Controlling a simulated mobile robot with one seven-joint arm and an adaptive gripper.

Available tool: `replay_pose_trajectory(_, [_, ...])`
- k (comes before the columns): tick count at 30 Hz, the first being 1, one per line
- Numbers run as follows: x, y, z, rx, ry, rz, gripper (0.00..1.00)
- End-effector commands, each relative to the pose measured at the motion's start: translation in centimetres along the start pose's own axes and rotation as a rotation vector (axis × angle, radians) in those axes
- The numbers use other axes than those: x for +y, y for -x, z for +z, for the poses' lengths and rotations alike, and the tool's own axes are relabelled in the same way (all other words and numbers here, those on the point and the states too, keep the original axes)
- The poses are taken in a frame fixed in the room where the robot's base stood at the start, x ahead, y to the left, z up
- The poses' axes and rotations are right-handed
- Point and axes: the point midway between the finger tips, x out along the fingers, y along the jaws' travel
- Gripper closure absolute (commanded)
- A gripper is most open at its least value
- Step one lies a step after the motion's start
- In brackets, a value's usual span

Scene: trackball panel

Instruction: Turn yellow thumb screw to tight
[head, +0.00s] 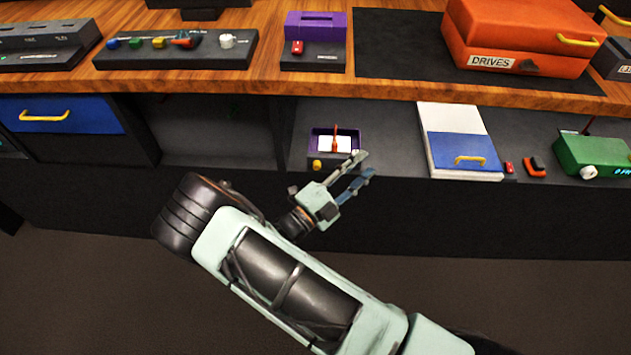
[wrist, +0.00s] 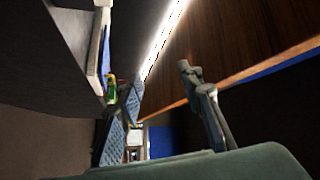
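A small yellow knob (head: 317,164), which looks like the yellow thumb screw, sits at the front left of a dark panel with a purple frame (head: 314,137) on the lower shelf. The panel also carries a white plate (head: 328,145) and an upright red stick. Whether the knob is tight does not show. My gripper (head: 362,166) is just right of and in front of this panel, apart from the yellow knob. Its fingers are spread and empty, also in the wrist view (wrist: 160,80). I cannot make out the yellow knob in the wrist view.
Above, the wooden desk (head: 270,80) overhangs the shelf. On it are a knob strip (head: 200,62) with another yellow knob (head: 158,42), a purple box (head: 316,28) and an orange case (head: 520,35). A white-and-blue box (head: 452,118) and a green device (head: 590,152) stand right on the shelf.

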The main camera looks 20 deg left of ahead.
Motion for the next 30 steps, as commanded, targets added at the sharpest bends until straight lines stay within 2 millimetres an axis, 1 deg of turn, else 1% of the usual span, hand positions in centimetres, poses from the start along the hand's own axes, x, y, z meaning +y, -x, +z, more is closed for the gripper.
replay_pose_trajectory(1, [1.6,1.9,2.0,-0.055,0.086,-0.07,0.66])
replay_pose_trajectory(3, [2.7,4.2,4.1,-0.118,0.2,-0.166,0.66])
replay_pose_trajectory(5, [3.8,6.3,5.7,-0.165,0.291,-0.252,0.66])
replay_pose_trajectory(6, [4.5,7.6,6.7,-0.194,0.347,-0.307,0.66])
replay_pose_trajectory(10, [6.5,11.3,9.0,-0.259,0.497,-0.468,0.66])
replay_pose_trajectory(12, [7.4,12.7,9.8,-0.279,0.551,-0.532,0.66])
replay_pose_trajectory(15, [8.1,14.0,10.4,-0.296,0.599,-0.592,0.66])
replay_pose_trajectory(18, [8.2,14.3,10.8,-0.301,0.618,-0.615,0.66])
replay_pose_trajectory(20, [8.1,14.1,10.9,-0.302,0.621,-0.618,0.66])
replay_pose_trajectory(23, [7.5,13.0,11.5,-0.3,0.619,-0.615,0.66])
replay_pose_trajectory(30, [5.5,9.3,13.4,-0.299,0.618,-0.612,0.66])
